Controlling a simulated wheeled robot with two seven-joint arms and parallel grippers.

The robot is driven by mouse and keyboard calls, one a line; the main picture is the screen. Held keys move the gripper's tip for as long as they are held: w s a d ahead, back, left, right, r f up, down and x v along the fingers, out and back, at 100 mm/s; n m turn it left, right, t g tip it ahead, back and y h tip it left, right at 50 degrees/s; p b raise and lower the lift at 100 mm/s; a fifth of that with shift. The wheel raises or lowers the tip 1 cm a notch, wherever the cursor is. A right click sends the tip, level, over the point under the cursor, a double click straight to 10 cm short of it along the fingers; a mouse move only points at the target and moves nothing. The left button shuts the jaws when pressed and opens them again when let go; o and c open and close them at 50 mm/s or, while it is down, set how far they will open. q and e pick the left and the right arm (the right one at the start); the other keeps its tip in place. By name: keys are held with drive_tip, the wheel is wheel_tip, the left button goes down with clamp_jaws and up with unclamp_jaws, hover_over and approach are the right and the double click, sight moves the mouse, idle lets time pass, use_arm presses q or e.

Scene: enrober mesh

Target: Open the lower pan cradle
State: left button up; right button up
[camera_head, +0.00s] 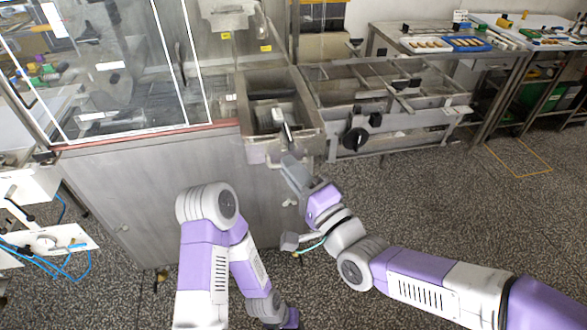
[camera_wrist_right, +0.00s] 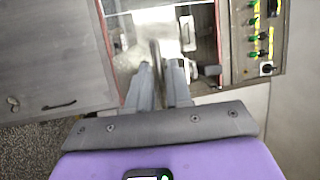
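The pan cradle seems to be the grey metal box-like housing (camera_head: 312,118) at the end of the machine, in the middle of the head view; its lower part is partly behind my right gripper. My right gripper (camera_head: 286,140) reaches up to its front. A pale upright bar (camera_head: 280,117) shows just beyond the fingertips. In the right wrist view the two fingers (camera_wrist_right: 163,75) are close together, with a thin metal bar (camera_wrist_right: 156,52) between them; I cannot tell whether they press on it. My left arm bends down at the lower middle; its fingers are not visible.
A grey cabinet (camera_head: 150,205) with a glazed hood stands left of the housing. A metal frame conveyor (camera_head: 425,115) stands to its right, with a black knob (camera_head: 355,138). A control panel with green buttons (camera_wrist_right: 252,38) shows in the wrist view. The speckled floor (camera_head: 430,205) at right is clear.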

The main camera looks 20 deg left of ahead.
drive_tip(key=p+v, duration=0.1)
drive_tip(key=v, duration=0.6)
drive_tip(key=shift+d+p, duration=0.2)
drive_tip(key=shift+p, duration=0.2)
drive_tip(key=shift+s, duration=0.1)
drive_tip(key=w+d+f+g+h+p, duration=0.1)
drive_tip(key=w+d+f+h, duration=0.15)
drive_tip(key=f, duration=0.45)
drive_tip(key=w+d+f+g+h+p, duration=0.1)
drive_tip(key=w+d+f+h, duration=0.15)
drive_tip(key=f, duration=0.55)
drive_tip(key=w+d+f+g+h, duration=0.1)
drive_tip(key=w+d+f+h, duration=0.15)
drive_tip(key=f, duration=0.45)
drive_tip(key=s+d+f+n+g+h+p, duration=0.1)
drive_tip(key=s+d+f+g, duration=0.3)
drive_tip(key=s+f, duration=0.4)
drive_tip(key=s+d+f+n+g+h+p, duration=0.1)
drive_tip(key=s+d+f+n+g+h, duration=0.2)
drive_tip(key=f, duration=1.2)
drive_tip(key=s+d+g, duration=0.1)
drive_tip(key=s+d, duration=0.2)
drive_tip(key=s, duration=0.2)
drive_tip(key=shift+s+g, duration=0.3)
drive_tip(key=shift+s, duration=0.05)
drive_tip(key=shift+r, duration=0.1)
